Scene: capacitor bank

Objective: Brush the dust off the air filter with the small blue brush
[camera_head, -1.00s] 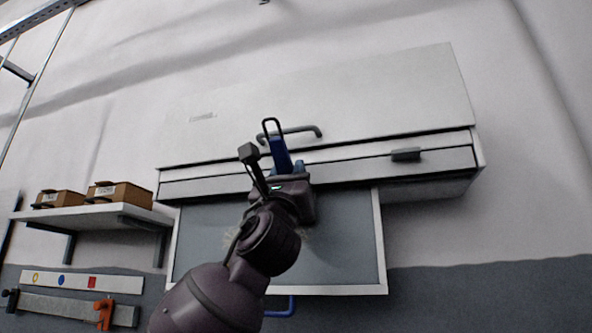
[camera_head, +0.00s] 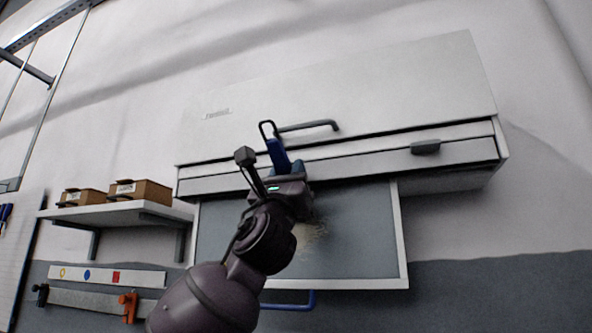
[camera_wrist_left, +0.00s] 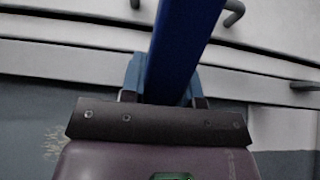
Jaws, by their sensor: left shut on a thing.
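The air filter (camera_head: 360,235) is a grey panel in a white frame, hanging below a white wall unit. A tan patch of dust (camera_head: 312,238) shows on it, just right of my left wrist and partly hidden by my arm. My left gripper (camera_head: 287,170) is in front of the filter's upper edge, shut on the small blue brush (camera_head: 277,154). The brush's blue handle with a dark wire loop points up. The brush also fills the middle of the left wrist view (camera_wrist_left: 180,50). Its bristles are hidden. My right gripper is out of view.
A blue handle (camera_head: 290,303) sits below the filter. A shelf (camera_head: 120,212) with two brown boxes is at left. The wall at right is clear.

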